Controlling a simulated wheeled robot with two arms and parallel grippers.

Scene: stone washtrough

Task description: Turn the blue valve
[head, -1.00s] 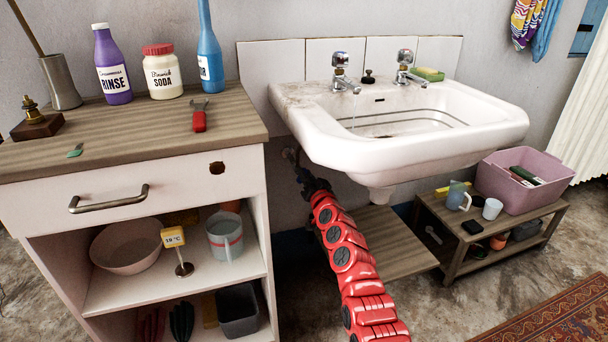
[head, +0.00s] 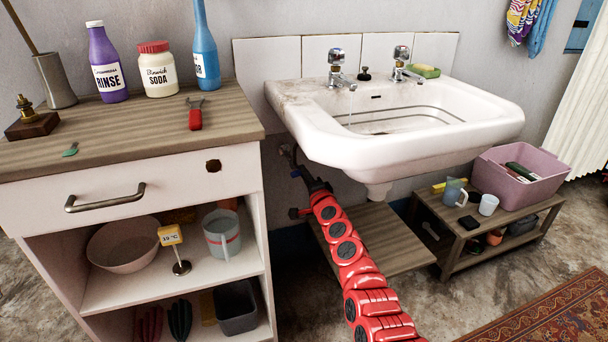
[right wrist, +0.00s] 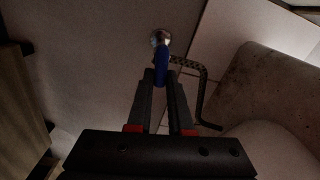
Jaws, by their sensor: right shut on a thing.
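The blue valve (right wrist: 161,63) is a small blue lever on a shiny metal fitting at the wall, seen in the right wrist view. My right gripper (right wrist: 161,78) has its two dark fingers closed on the lower part of the lever, one on each side. In the head view my red right arm reaches under the left side of the sink, and its gripper (head: 308,180) is small and dark there. A bit of blue shows beside it, by the wall pipe. My left gripper is not in view.
The white sink (head: 400,150) overhangs my right arm. The cabinet (head: 130,185) stands close on the left. A dark braided hose (right wrist: 203,95) runs from the fitting. A low wooden shelf (head: 385,250) lies below, and a stand with a pink tub (head: 545,180) is at right.

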